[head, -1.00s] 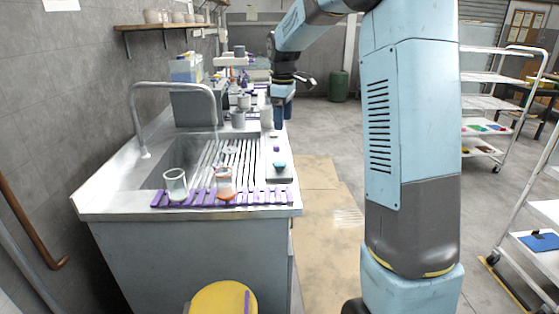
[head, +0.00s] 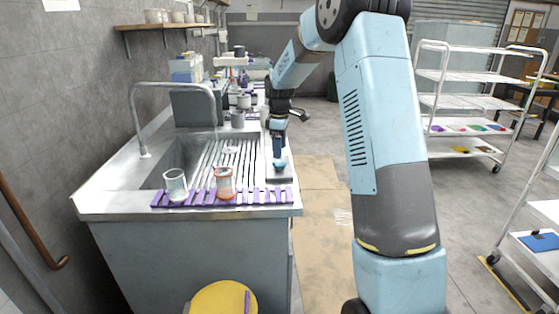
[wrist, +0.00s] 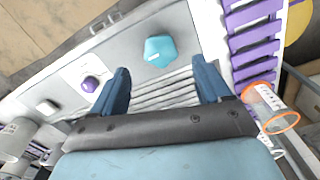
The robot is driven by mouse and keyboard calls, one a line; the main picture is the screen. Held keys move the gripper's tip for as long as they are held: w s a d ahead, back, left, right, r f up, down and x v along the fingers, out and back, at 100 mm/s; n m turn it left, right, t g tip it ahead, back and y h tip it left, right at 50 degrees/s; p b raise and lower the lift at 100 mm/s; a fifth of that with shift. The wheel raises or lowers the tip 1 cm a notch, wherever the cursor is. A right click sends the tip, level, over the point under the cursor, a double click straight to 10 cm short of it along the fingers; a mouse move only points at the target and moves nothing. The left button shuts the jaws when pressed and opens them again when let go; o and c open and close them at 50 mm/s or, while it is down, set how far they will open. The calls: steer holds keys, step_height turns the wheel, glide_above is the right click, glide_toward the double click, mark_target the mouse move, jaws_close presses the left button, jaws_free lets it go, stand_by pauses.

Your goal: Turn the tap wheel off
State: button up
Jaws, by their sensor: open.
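A blue star-shaped tap wheel (head: 281,165) sits on a pale panel at the right side of the sink. In the wrist view the tap wheel (wrist: 160,50) lies just beyond the fingertips, roughly midway between them. My gripper (head: 279,150) is above it in the head view, fingers pointing down. In the wrist view my gripper (wrist: 161,70) is open, with nothing between its blue fingers. The curved metal tap spout (head: 148,86) stands at the left of the sink. I cannot tell whether water runs from it.
A purple knob (wrist: 90,84) and a grey knob (wrist: 47,107) share the panel with the wheel. A purple slatted rack (head: 259,197) along the sink's front edge carries a clear beaker (head: 175,185) and an orange-tinted beaker (head: 225,183). A white shelf trolley (head: 464,102) stands at right.

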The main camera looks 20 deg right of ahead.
mark_target(280, 163)
steer(key=shift+f, duration=2.75)
steer(key=c, duration=1)
steer(key=shift+c, duration=0.2)
